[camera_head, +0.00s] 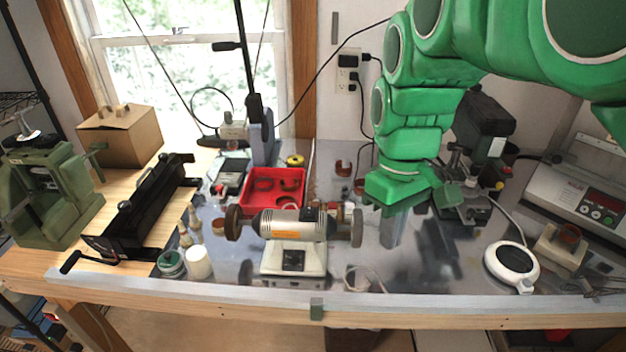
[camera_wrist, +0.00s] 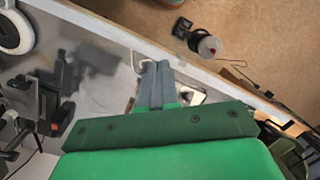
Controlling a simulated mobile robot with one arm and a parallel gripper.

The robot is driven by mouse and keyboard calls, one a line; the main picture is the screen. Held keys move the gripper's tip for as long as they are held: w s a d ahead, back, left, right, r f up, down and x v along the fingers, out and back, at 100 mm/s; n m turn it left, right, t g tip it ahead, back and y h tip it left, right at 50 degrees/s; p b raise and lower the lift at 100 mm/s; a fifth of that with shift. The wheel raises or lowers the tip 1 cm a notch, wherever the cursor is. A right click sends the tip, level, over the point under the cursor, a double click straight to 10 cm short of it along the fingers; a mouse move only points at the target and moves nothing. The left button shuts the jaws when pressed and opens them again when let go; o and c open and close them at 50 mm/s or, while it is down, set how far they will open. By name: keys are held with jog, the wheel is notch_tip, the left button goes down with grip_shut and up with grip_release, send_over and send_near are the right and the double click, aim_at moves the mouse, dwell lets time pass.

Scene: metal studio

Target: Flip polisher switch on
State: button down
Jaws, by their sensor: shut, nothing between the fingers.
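The polisher (camera_head: 293,226) stands on the metal benchtop with its silver motor body level and a wheel at each end. Its pale base (camera_head: 283,281) carries a dark switch panel (camera_head: 293,260) on the front; the switch's position is too small to tell. My gripper (camera_head: 391,238) is to the right of the polisher, above the benchtop, pointing down and apart from the polisher. In the wrist view my gripper (camera_wrist: 158,68) has its grey fingers together with nothing between them. A pale part behind the fingers there looks like the polisher base (camera_wrist: 190,95), mostly hidden.
A red tray (camera_head: 274,203) sits behind the polisher. A white jar (camera_head: 199,263) and a black rolling tool (camera_head: 140,210) are to its left. A round white device (camera_head: 512,264) lies to the right.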

jog(key=w+a+r+n, duration=0.3)
jog(key=w+a+n, duration=0.25)
jog(key=w, duration=0.35)
notch_tip(320, 180, up, 2)
jog(key=n, duration=0.4)
send_over(309, 213)
jog(key=w, duration=0.1)
jog(key=shift+w+a+r+n, duration=0.1)
jog(key=shift+w+r+n, duration=0.2)
jog(key=shift+w+n, duration=0.2)
jog(key=shift+f, duration=0.1)
jog(key=f, duration=0.4)
jog(key=s+f, duration=0.1)
jog(key=f, duration=0.8)
jog(key=shift+s+f, duration=0.35)
